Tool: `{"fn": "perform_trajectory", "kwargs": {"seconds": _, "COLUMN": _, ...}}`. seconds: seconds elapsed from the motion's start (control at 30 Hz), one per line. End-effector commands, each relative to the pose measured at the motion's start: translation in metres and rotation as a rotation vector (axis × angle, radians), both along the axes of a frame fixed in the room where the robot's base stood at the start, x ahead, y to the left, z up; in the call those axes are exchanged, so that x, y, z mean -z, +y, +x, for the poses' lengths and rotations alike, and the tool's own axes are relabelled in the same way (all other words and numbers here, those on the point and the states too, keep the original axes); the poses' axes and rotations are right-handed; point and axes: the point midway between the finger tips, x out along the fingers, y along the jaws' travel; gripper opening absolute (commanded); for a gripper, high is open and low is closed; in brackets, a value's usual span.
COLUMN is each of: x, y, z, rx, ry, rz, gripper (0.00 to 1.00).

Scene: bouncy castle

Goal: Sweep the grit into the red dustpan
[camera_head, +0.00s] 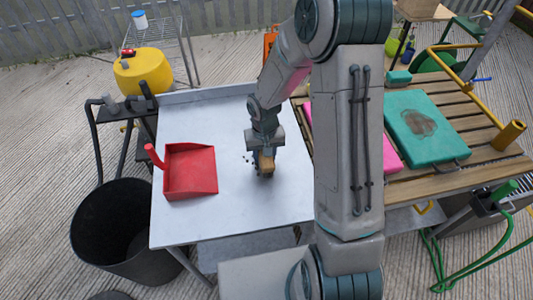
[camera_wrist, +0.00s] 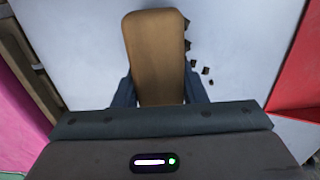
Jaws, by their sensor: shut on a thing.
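The red dustpan (camera_head: 190,171) lies on the left part of the grey metal table, its handle pointing to the upper left. In the wrist view part of the dustpan (camera_wrist: 300,85) shows at the right edge. My gripper (camera_head: 264,153) is shut on a brush with a wooden back (camera_head: 266,163), low over the table to the right of the dustpan. The wooden back (camera_wrist: 155,55) fills the middle of the wrist view, and its bristles are mostly hidden. Dark grit (camera_head: 249,158) lies on the table just left of the brush; several bits (camera_wrist: 192,62) show beside it in the wrist view.
The metal table (camera_head: 235,212) is clear between grit and dustpan. A black bucket (camera_head: 112,228) stands left of the table. A slatted wooden bench (camera_head: 450,115) with a green case (camera_head: 428,128) and a pink item (camera_head: 384,152) stands to the right. A yellow drum (camera_head: 143,73) is behind left.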

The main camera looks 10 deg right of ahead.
Motion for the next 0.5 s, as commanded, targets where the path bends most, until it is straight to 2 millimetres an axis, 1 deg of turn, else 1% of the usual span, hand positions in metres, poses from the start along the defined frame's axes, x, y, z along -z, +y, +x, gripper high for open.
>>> {"fn": "perform_trajectory", "kwargs": {"seconds": 0.5, "x": 0.001, "y": 0.032, "z": 0.001, "rx": -0.003, "ry": -0.002, "rz": 0.000, "gripper": 0.18}}
